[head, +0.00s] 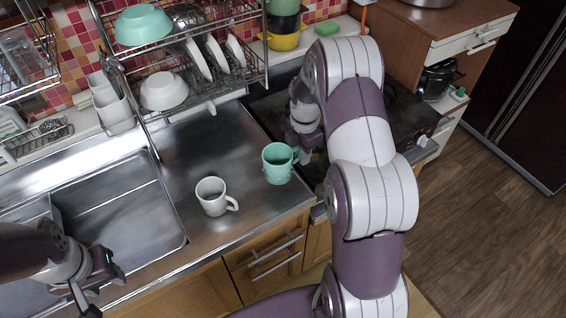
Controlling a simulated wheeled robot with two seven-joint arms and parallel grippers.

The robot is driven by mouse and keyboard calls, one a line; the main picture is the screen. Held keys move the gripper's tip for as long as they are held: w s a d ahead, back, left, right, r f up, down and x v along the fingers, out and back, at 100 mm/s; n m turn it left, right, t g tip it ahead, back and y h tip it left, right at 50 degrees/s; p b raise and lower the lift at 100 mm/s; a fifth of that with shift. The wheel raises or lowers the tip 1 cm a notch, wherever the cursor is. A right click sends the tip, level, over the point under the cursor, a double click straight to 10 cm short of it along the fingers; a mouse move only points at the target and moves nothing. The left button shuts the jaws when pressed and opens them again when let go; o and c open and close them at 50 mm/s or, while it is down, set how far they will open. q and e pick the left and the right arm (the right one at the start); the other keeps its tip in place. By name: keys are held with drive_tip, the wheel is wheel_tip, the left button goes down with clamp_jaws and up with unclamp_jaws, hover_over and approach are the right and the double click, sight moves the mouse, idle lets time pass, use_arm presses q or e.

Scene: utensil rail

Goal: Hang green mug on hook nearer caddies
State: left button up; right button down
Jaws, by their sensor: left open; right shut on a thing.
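The green mug (276,166) is upright over the right end of the steel counter, its handle toward the right. My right gripper (301,153) is shut on the mug's handle side; the arm partly hides the grip. I cannot tell whether the mug's base touches the counter. White caddies (112,106) hang at the left end of the dish rack. A small pale fitting (211,107) shows under the rack's lower front edge; I cannot make out the hooks clearly. My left gripper (98,288) is open and empty at the lower left, by the sink's front edge.
A white mug (213,197) stands on the counter left of the green mug. The dish rack (262,72) holds bowls and plates. The sink (120,225) is at the left, the dark stove (395,110) at the right. The counter behind the white mug is clear.

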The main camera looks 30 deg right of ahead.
sight(288, 153)
drive_tip(key=w+f, duration=0.1)
drive_tip(key=w+a, duration=0.1)
drive_tip(key=w+a+f, duration=0.1)
drive_tip(key=w, duration=0.1)
drive_tip(key=shift+f+p, duration=0.35)
wheel_tip(288, 153, down, 4)
drive_tip(key=shift+r+p, duration=0.15)
drive_tip(key=shift+p, duration=0.4)
drive_tip(key=shift+f, duration=0.3)
drive_tip(key=c, duration=1.1)
unclamp_jaws()
